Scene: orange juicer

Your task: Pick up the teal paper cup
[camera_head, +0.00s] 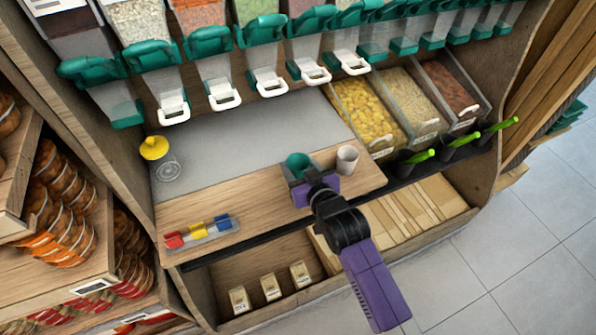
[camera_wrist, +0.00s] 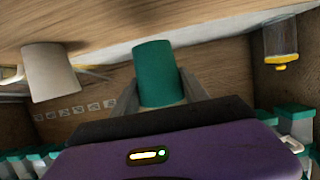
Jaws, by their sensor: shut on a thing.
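The teal paper cup (camera_head: 298,161) is at my gripper (camera_head: 300,172) over the wooden counter (camera_head: 240,192) in the head view. In the wrist view the teal cup (camera_wrist: 157,72) sits between the two grey fingers (camera_wrist: 157,95), which are shut on its sides. Its lower part is hidden by my gripper in the head view. I cannot tell whether the cup touches the counter.
A white cup (camera_head: 347,159) stands just right of my gripper. A jar with a yellow lid (camera_head: 154,148) is at the left. A rack with red, yellow and blue pieces (camera_head: 200,233) lies near the front edge. Dispensers (camera_head: 263,60) hang above; food bins (camera_head: 368,112) stand right.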

